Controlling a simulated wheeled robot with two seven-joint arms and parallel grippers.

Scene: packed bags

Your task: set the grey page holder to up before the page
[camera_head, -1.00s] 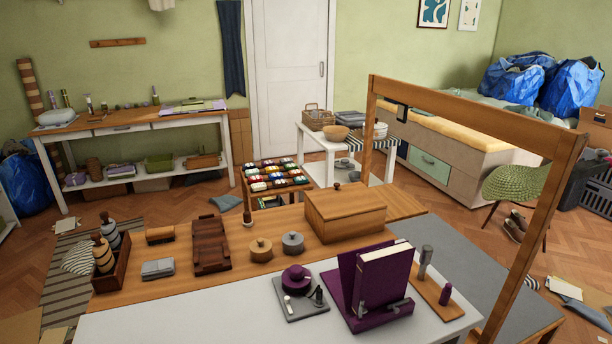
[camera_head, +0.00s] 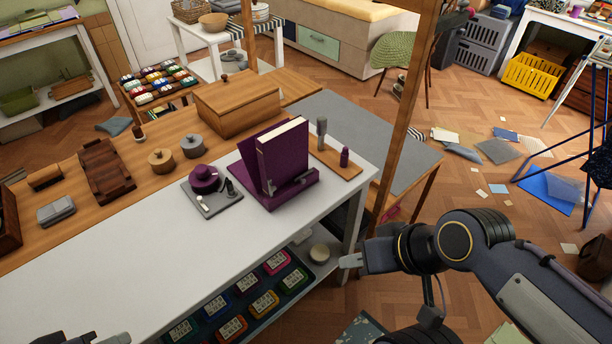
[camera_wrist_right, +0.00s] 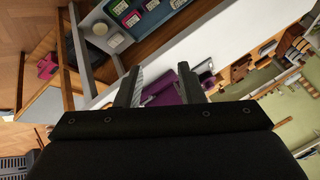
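A purple book stand (camera_head: 292,196) holds an upright purple book (camera_head: 283,160) near the right end of the white table. A small grey page holder (camera_head: 304,178) shows at the stand's front, by the book's lower right; its exact position is too small to tell. Another small grey piece (camera_head: 270,187) shows at the book's lower left. My right gripper (camera_head: 347,262) is open and empty, in front of and below the stand, apart from it. In the right wrist view the purple stand (camera_wrist_right: 164,95) shows between the spread fingers. My left gripper (camera_head: 82,339) is mostly cut off at the lower left.
A grey tray (camera_head: 210,208) with a purple round item stands left of the stand. A wooden board (camera_head: 345,170) with upright tools stands right of it. A wooden post (camera_head: 408,110) rises behind. The white tabletop (camera_head: 120,255) at front left is clear. Colourful boxes (camera_head: 265,300) fill the lower shelf.

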